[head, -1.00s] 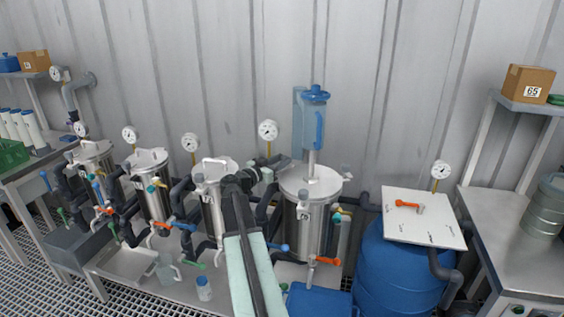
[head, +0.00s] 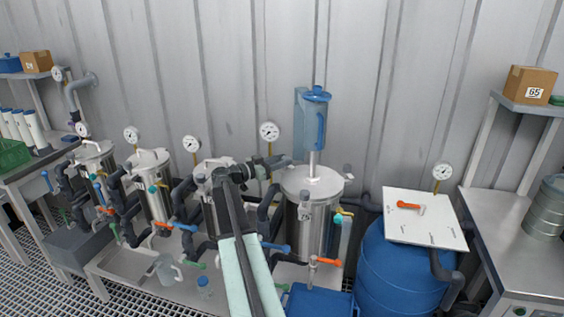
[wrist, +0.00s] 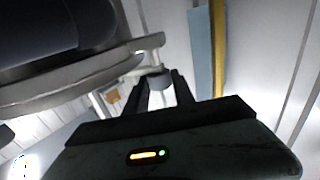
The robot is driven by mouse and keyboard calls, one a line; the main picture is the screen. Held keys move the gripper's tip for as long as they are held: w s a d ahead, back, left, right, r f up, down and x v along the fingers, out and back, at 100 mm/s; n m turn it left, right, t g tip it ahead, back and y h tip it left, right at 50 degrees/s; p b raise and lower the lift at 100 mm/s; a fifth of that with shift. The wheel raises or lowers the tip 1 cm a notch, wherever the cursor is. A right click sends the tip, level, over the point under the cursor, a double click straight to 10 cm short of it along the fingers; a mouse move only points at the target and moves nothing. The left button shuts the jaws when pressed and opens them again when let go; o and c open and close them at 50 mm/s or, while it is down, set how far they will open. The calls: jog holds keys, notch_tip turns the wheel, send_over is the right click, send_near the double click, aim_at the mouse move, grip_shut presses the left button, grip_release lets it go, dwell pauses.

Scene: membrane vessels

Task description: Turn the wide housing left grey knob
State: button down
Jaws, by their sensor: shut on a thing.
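The wide housing (head: 309,222) is the large steel vessel right of centre in the head view, with a pale round lid and a blue jug-like vessel above it. My gripper (head: 262,168) reaches the left side of this housing's top. In the wrist view my gripper (wrist: 160,80) has its two dark fingers on either side of a small grey knob (wrist: 159,81) and is shut on it. In the head view the gripper hides this left knob. Another grey knob (head: 347,171) stands at the housing's right side.
A blue drum (head: 400,275) with a white board (head: 425,222) stands to the right. Narrower steel vessels (head: 155,200), dark pipes and coloured valve handles crowd the left. A pressure gauge (head: 269,131) is close behind my gripper.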

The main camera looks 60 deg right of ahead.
jog(key=c, duration=1.1)
grip_release()
jog(key=shift+o, duration=0.2)
notch_tip(320, 180, up, 4)
jog(key=p, duration=0.4)
jog(key=s+a+r+p, duration=0.1)
jog(key=s+a, duration=0.8)
jog(key=a, duration=0.3)
jog(key=shift+s+a, duration=0.3)
jog(key=shift+a, duration=0.1)
